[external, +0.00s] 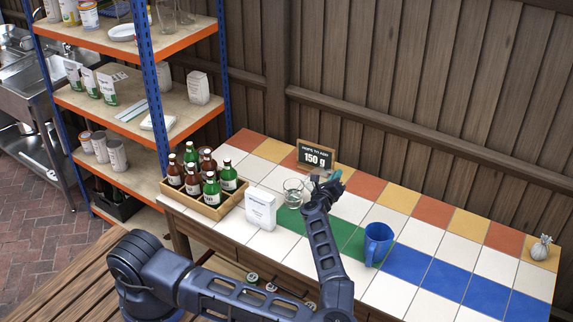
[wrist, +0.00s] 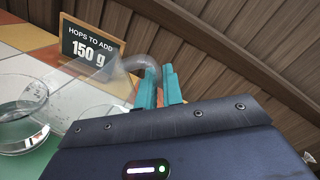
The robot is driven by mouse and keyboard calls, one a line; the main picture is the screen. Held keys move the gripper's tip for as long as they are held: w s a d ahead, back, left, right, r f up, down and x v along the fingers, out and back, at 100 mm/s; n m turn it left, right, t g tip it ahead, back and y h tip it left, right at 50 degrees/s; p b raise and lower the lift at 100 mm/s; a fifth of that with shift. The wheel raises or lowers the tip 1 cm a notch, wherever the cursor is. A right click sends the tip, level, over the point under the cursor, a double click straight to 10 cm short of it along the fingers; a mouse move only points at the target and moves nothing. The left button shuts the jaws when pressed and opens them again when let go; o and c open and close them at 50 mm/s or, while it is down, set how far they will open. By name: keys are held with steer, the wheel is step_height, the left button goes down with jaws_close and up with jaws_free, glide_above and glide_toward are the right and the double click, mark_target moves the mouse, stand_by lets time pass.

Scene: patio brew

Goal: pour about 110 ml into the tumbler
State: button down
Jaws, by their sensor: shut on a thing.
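A clear glass tumbler (external: 293,189) stands on the tiled counter, and it also shows at the left edge of the wrist view (wrist: 24,118). Something clear seems to lie low in it; how much I cannot tell. My gripper (external: 331,180) is just right of the tumbler. In the wrist view its teal fingers (wrist: 161,86) are shut on a curved, greyish see-through handle (wrist: 138,63). The handle seems to belong to a faint glass vessel reaching left toward the tumbler. Its outline, its tilt and any stream are too faint to tell.
A small sign (external: 317,155) reading "HOPS TO ADD 150 g" stands behind. A wooden crate of bottles (external: 210,208) and a white packet (external: 261,208) are left. Right-hand tiles are mostly clear.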

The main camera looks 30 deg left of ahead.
steer(key=shift+d+f, duration=0.1)
steer(key=shift+w+d+f+m+b, duration=0.15)
steer(key=shift+d+f+m+b, duration=0.2)
steer(key=shift+d+f+m, duration=0.55)
steer(key=shift+w+d+f+m+b, duration=0.1)
steer(key=shift+d+f+m+b, duration=0.2)
steer(key=shift+d+f+m, duration=0.55)
steer(key=shift+w+d+f+m+h+b, duration=0.2)
steer(key=shift+d+f+m+b, duration=0.3)
steer(key=shift+d+f+m, duration=0.65)
steer(key=shift+w+d+f+m+h+b, duration=0.1)
steer(key=shift+w+d+f+m+b, duration=0.25)
steer(key=shift+d+f+m, duration=0.75)
steer(key=shift+s+a+f+m, duration=0.1)
steer(key=shift+a+m, duration=0.15)
steer(key=shift+m, duration=0.15)
